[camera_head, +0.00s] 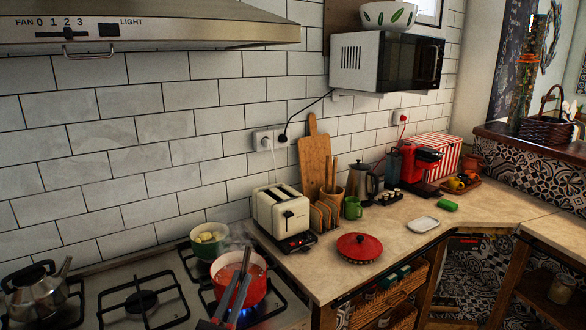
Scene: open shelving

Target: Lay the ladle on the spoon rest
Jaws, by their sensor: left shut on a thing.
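My left gripper (239,277) comes in from the bottom edge. Its two grey fingers are over the red pot (255,290) on the front right burner. It is shut on what looks like the ladle, which is mostly hidden by the fingers and the pot. I cannot tell how deep the ladle's bowl sits in the red contents. A small white dish with rounded corners, apparently the spoon rest (423,225), lies empty on the counter to the right. My right gripper is not in view.
A blue flame burns under the red pot. A green pot (208,240) stands behind it and a kettle (38,290) at far left. The toaster (281,211) and red lid (359,247) stand between pot and dish. Bare counter (385,230) surrounds the dish.

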